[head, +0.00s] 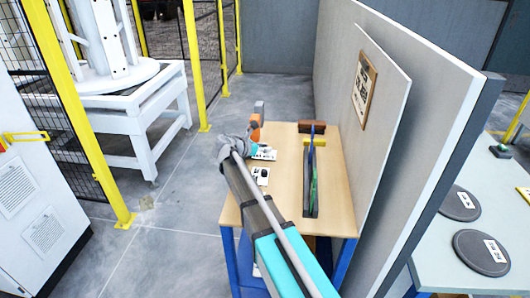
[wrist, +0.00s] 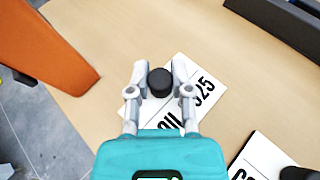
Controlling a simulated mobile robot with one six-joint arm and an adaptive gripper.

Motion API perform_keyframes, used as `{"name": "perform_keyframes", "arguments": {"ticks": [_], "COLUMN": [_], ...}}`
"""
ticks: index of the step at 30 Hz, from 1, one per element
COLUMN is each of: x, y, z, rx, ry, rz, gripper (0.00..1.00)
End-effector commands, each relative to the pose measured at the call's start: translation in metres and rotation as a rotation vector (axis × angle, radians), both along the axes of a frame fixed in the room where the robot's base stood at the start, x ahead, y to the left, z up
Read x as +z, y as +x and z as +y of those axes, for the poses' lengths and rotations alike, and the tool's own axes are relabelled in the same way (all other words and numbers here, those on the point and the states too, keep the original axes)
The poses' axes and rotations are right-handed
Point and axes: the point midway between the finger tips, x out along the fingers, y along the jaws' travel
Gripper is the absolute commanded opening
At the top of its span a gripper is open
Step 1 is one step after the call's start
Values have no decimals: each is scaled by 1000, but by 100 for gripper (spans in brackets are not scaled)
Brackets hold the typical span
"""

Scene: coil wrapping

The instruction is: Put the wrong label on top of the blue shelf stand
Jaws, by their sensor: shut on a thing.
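A white label (wrist: 188,100) with black print and a black round knob (wrist: 160,82) lies under my gripper (wrist: 160,76) in the wrist view. My gripper is shut on the knob, one finger on each side. Whether the label touches the wood cannot be told. In the head view the label (head: 266,154) is at the tabletop's left side, beside my arm's end. A second white label (head: 261,176) with a black knob lies nearer; it also shows in the wrist view (wrist: 262,160). The wooden-topped table (head: 283,213) has blue legs and a blue lower part, partly hidden by my arm.
An orange and grey tool (head: 256,122) stands close to the held label. A dark rack (head: 310,195) with blue and green upright pieces stands at the tabletop's right. A brown block (head: 312,127) is at the back. A grey wall panel (head: 378,110) borders the right.

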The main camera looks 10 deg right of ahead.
Motion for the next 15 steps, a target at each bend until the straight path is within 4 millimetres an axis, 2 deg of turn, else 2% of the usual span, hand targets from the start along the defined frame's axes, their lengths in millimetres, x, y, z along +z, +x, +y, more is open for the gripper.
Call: {"name": "perform_keyframes", "arguments": {"ticks": [14, 15], "x": [-4, -4], "y": [0, 0], "z": [1, 1], "rx": [0, 0], "ry": [0, 0], "rz": [0, 0], "gripper": [0, 31]}}
